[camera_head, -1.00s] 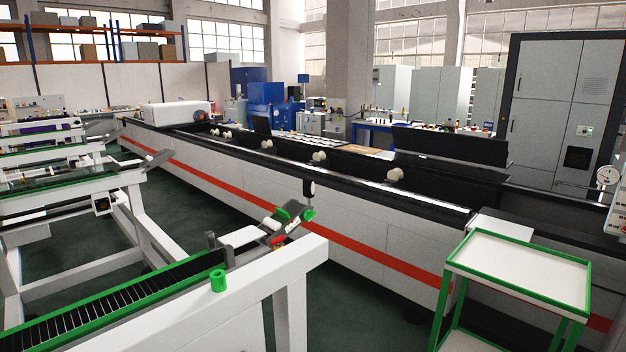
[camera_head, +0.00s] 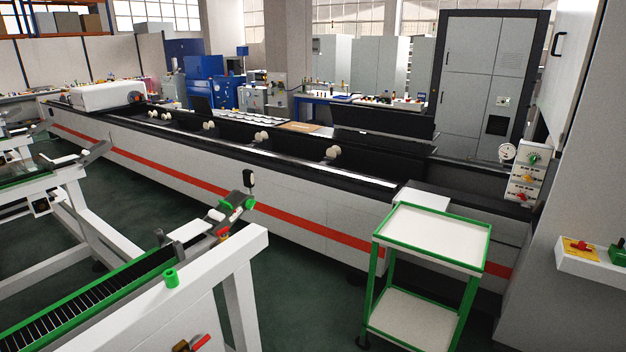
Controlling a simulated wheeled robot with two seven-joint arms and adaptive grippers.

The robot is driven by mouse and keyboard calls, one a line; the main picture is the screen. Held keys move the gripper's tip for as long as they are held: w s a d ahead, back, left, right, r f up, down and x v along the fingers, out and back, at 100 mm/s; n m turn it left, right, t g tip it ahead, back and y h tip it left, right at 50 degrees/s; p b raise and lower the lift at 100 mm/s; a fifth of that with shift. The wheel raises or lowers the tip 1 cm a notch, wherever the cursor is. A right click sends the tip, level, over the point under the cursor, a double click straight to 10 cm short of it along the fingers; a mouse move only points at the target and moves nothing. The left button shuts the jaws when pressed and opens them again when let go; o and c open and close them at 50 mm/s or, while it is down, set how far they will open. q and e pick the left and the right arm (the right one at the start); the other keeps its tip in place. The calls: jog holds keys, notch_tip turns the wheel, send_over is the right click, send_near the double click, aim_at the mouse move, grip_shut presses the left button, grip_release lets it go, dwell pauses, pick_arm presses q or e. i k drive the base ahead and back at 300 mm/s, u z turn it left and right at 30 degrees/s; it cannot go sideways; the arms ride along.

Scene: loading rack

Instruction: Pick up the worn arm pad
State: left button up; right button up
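The near loading rack (camera_head: 215,277) has a white beam and a green-edged slatted conveyor. A tilted dark arm (camera_head: 226,212) stands at its far end, with green pieces (camera_head: 238,201) and a white roller at its tip and a small red part (camera_head: 223,232) below. I cannot tell which part is the worn arm pad; any pad on the arm is too small to make out. Neither of my grippers is in view.
A green-edged white two-shelf cart (camera_head: 436,235) stands right of the rack, its top empty. A long machine with a red stripe (camera_head: 300,229) runs behind. A grey cabinet (camera_head: 573,200) with controls stands at right. Green floor (camera_head: 290,300) is open between rack and cart.

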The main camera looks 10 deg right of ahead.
aim_at(248, 175)
jog(key=z, duration=0.6)
jog(key=i, duration=3)
jog(key=u, duration=2.7)
